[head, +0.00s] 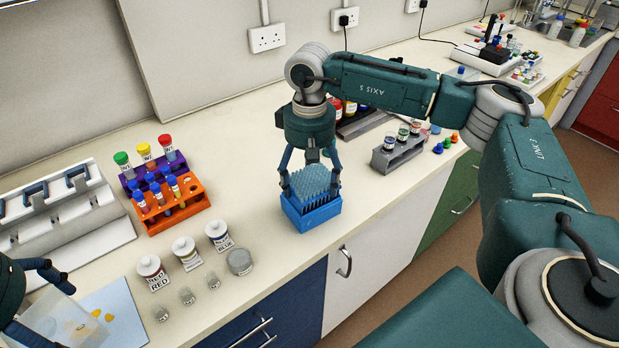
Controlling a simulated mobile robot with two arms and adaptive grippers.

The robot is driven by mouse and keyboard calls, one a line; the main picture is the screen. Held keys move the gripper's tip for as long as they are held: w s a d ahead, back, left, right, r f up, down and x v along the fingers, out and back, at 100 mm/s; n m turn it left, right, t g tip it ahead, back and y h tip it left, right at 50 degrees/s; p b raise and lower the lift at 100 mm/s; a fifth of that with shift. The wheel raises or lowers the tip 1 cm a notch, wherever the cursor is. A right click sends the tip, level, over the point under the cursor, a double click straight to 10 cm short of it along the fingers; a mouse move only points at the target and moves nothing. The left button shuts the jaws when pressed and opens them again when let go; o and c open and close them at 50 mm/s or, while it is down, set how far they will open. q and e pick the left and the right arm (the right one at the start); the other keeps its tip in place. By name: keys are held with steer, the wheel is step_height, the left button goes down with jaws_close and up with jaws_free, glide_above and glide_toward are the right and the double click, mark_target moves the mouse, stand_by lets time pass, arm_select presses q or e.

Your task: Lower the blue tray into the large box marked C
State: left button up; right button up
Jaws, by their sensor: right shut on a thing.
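The light blue tray (311,179), with rows of tips hanging beneath, is level at the bench's front edge. My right gripper (310,182) is shut on it, with one finger at each side. Directly below is an open blue box (311,218). The tray's top is above the box rim, and the tips show between them; I cannot tell how far their lower ends reach inside. No letter C is readable on the box. My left gripper (50,277) is partly in view at the lower left, and its jaw opening is unclear.
An orange rack (172,215) and a purple rack hold capped tubes left of the box. A grey bottle rack (398,152) is to the right. Bare bench lies left and right of the box.

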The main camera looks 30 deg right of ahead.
mark_target(310, 184)
arm_select(q)
steer(key=shift+f, duration=0.1)
arm_select(e)
steer(key=shift+f, duration=0.15)
arm_select(q)
steer(key=shift+f+b, duration=0.8)
steer(key=shift+b, duration=0.05)
arm_select(e)
steer(key=shift+f, duration=1)
steer(key=o, duration=1.2)
step_height(310, 184, up, 12)
steer(key=shift+r, duration=0.1)
